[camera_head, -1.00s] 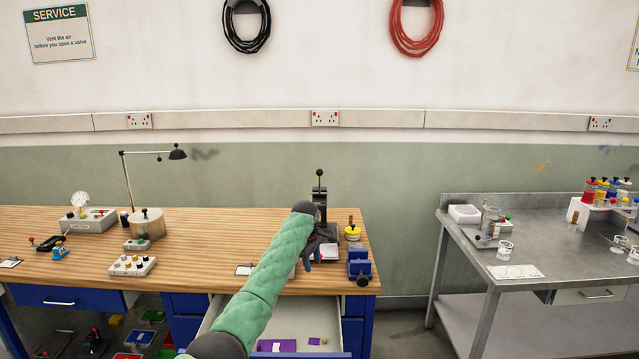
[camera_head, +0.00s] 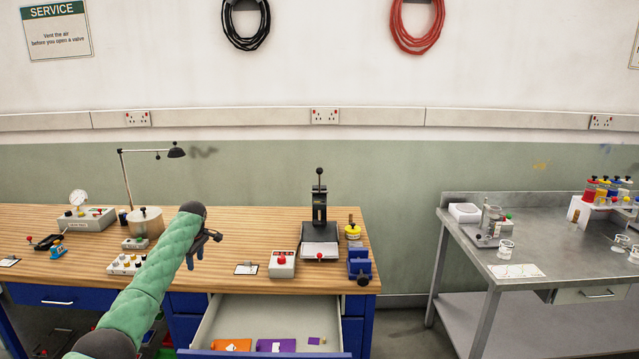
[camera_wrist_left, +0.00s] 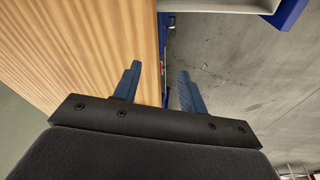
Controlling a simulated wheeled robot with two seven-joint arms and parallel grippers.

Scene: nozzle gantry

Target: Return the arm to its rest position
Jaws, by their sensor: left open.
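My left arm, in a green quilted sleeve, comes in from the bottom left in the head view. Its left gripper (camera_head: 197,255) hangs over the front part of the wooden bench, left of the open drawer. In the left wrist view its two blue fingers (camera_wrist_left: 157,90) are apart with nothing between them. Bench top shows on the left of that view and grey floor on the right. My right gripper is in neither view.
The wooden bench (camera_head: 240,225) carries a black press (camera_head: 319,215), a box with a red button (camera_head: 282,264), a blue vise (camera_head: 360,265) and a grey pot (camera_head: 146,222). The open drawer (camera_head: 215,325) juts out in front. A steel table (camera_head: 560,250) stands right, across a floor gap.

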